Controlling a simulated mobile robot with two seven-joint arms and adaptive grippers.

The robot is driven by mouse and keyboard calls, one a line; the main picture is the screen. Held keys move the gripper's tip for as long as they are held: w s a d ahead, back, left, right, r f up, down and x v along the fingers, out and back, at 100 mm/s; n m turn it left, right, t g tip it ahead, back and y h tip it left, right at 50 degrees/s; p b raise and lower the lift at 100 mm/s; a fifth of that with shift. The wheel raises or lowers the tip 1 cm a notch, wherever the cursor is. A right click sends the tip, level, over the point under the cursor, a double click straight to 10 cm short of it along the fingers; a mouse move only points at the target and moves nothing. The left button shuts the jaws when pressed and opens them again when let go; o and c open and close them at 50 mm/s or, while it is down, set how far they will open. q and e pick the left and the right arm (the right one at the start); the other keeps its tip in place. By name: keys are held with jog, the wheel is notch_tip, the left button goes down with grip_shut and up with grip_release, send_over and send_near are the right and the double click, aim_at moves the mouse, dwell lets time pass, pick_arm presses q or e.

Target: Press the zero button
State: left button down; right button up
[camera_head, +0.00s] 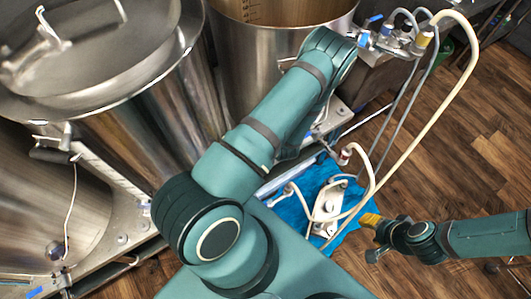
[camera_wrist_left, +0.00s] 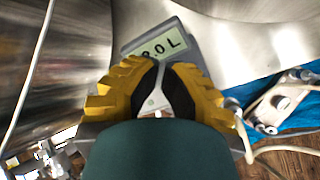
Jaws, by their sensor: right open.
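A grey panel (camera_wrist_left: 186,36) with a pale display (camera_wrist_left: 153,46) shows at the top middle of the left wrist view. The display's visible digits end in ".0 L". I cannot make out a zero button; the lower panel is covered by my fingers. My left gripper (camera_wrist_left: 161,66) has its yellow fingers meeting at the tips, just in front of the panel, with nothing visible held. Contact cannot be told. In the head view the left gripper is hidden behind its own arm. My right gripper (camera_head: 370,234) is open and empty at the lower right, over the wood floor by the blue cloth.
Large steel kettles (camera_head: 180,95) stand at the left and top (camera_head: 255,45). A blue cloth (camera_head: 312,186) bears a pump (camera_head: 328,205) with hoses. A pale hose (camera_head: 468,80) loops at the right. Wood floor (camera_head: 440,150) at the right is mostly clear.

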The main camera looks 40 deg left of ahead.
pick_arm(q)
jog(key=shift+f, duration=0.1)
dwell(0.5)
jog(key=shift+f+b, duration=0.35)
jog(key=shift+b, duration=0.05)
jog(key=shift+f+b, duration=0.4)
jog(key=shift+f, duration=0.05)
dwell(0.6)
jog(key=shift+r, duration=0.1)
jog(key=shift+r+p, duration=0.65)
jog(key=shift+r, duration=0.15)
jog(key=shift+r, duration=0.1)
jog(key=shift+r+p, duration=1.8)
jog(key=shift+r, duration=0.65)
